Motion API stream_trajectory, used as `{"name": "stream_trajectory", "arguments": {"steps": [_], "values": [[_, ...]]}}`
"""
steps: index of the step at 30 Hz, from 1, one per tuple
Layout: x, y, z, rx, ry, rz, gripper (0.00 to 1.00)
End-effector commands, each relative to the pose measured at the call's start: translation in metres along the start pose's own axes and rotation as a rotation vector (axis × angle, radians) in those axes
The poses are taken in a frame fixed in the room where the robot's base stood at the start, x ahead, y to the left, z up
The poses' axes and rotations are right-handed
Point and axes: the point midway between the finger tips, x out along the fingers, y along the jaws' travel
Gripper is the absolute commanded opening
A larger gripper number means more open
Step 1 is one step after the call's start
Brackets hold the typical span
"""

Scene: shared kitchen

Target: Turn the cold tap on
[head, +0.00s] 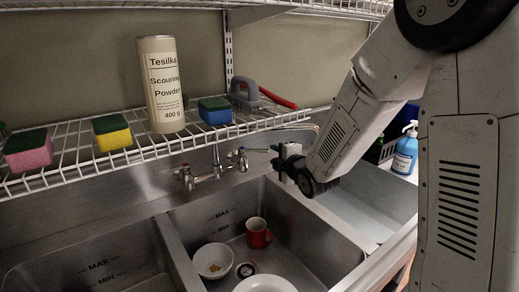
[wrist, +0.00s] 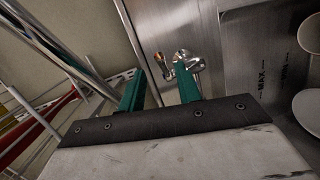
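A chrome mixer tap (head: 212,170) is fixed to the steel wall behind the sink, with a handle at each end of its body. In the wrist view my gripper (wrist: 159,74) is open and empty. Tap metalwork (wrist: 185,62) shows beyond the fingertips, mostly by the right finger.
The sink basin (head: 310,225) below holds a red mug (head: 258,233) and a white bowl (head: 213,260). A soap bottle (head: 405,152) stands at right.

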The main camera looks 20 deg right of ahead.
Motion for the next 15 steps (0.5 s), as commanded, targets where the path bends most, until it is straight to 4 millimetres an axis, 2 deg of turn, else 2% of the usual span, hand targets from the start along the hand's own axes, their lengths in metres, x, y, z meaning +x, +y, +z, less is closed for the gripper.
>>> {"name": "stream_trajectory", "arguments": {"steps": [1, 6, 11, 15], "values": [[0.009, -0.009, 0.000, -0.060, 0.021, 0.050, 0.34], [0.020, -0.015, -0.004, -0.214, 0.059, 0.212, 0.34], [0.024, -0.017, -0.007, -0.267, 0.067, 0.272, 0.34], [0.039, -0.011, -0.009, -0.273, 0.068, 0.282, 0.34]]}}
